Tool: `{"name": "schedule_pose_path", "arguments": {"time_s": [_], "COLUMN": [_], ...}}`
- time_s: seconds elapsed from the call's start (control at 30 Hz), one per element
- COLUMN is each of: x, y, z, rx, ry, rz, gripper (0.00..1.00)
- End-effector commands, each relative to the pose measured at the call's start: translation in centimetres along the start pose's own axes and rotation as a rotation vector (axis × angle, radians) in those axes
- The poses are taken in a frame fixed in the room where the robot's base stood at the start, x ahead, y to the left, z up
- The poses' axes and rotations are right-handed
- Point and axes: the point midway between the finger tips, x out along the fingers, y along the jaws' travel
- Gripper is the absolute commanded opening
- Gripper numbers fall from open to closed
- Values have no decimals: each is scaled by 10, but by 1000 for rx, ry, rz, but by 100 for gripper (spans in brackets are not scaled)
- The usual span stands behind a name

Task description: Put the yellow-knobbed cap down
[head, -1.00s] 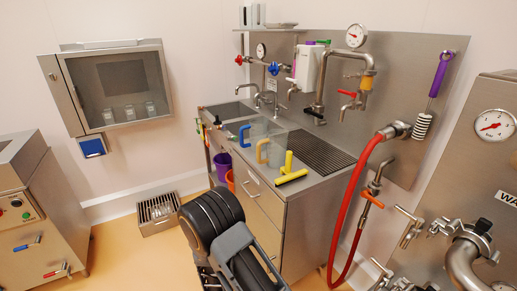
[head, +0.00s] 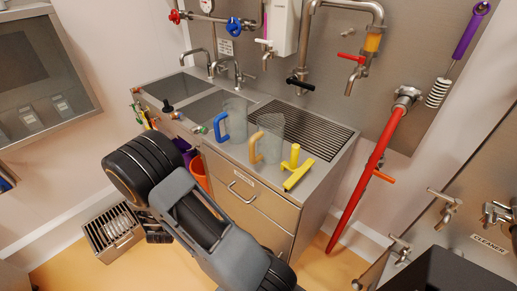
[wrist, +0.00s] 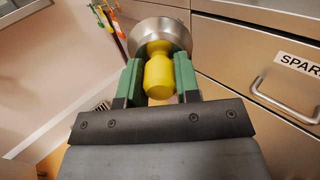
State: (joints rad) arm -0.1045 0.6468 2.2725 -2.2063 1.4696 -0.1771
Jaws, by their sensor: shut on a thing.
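In the wrist view my gripper (wrist: 160,80) has its green fingers closed on the yellow knob of the yellow-knobbed cap (wrist: 166,29). The cap's round steel disc sits beyond the fingertips, in front of the drawer unit's side and close to its edge. Nothing visible supports it. In the head view my dark arm crosses the lower middle, and the cap and fingers are hidden there.
The steel counter (head: 325,179) holds a blue-handled jug (head: 235,118), an orange-handled jug (head: 270,135), a yellow T-shaped piece (head: 296,168) and a drain grate (head: 305,128). Bare counter is narrow around these. A red hose (head: 372,170) hangs at the right.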

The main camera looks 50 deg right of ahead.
Motion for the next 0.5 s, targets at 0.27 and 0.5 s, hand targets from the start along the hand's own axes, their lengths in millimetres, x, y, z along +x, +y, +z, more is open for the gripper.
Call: {"name": "schedule_pose_path", "arguments": {"time_s": [0.27,0.5], "x": [92,121], "y": [-116,-188], "z": [105,159], "rx": [-1,-9], "ry": [8,16], "rz": [-438,-661], "gripper": [2,2]}}
